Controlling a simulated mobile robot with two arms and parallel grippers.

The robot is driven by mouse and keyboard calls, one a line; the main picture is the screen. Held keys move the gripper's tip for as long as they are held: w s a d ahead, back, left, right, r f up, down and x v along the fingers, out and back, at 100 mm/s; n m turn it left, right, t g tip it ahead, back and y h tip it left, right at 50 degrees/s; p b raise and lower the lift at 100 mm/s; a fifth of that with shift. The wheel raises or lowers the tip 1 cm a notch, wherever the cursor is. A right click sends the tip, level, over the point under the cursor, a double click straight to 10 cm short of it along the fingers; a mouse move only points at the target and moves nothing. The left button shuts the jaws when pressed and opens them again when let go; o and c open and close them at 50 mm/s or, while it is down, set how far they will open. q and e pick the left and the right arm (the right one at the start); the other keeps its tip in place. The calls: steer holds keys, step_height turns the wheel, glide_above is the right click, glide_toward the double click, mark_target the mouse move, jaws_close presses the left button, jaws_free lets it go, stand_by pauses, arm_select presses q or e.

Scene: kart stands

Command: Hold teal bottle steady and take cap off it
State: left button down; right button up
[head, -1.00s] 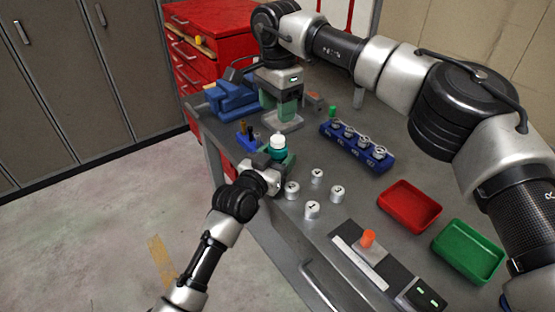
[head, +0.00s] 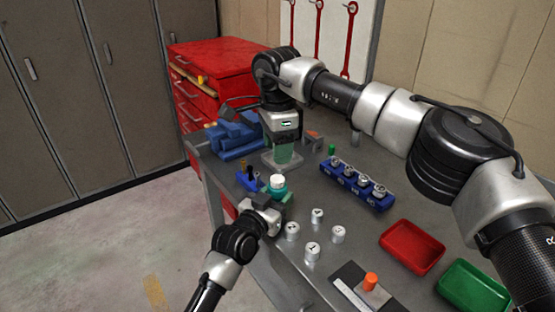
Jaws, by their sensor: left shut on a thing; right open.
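The teal bottle (head: 274,194) stands upright near the left edge of the grey workbench, with a white cap (head: 277,182) on its top. My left gripper (head: 271,201) comes in from the lower left and is shut on the bottle's body, partly hiding it. My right gripper (head: 283,149) points down from above, behind and above the bottle in the picture. It is open and apart from the cap; its fingertips are hard to make out against a green thing there.
Several white numbered cylinders (head: 312,251) stand right of the bottle. A blue rack (head: 357,187) with metal pieces is behind them. A blue vise (head: 232,135) stands at the back left. Red (head: 412,247) and green (head: 474,289) trays lie at the right.

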mark_target(277, 179)
steer(key=m, duration=1.5)
steer(key=shift+m, duration=0.3)
steer(key=m, duration=1.9)
steer(key=shift+m, duration=0.3)
steer(key=m, duration=0.5)
steer(key=shift+m, duration=0.6)
steer(key=shift+f, duration=0.3)
step_height(277, 179, down, 7)
steer(key=shift+f, duration=0.2)
steer(key=shift+c, duration=0.4)
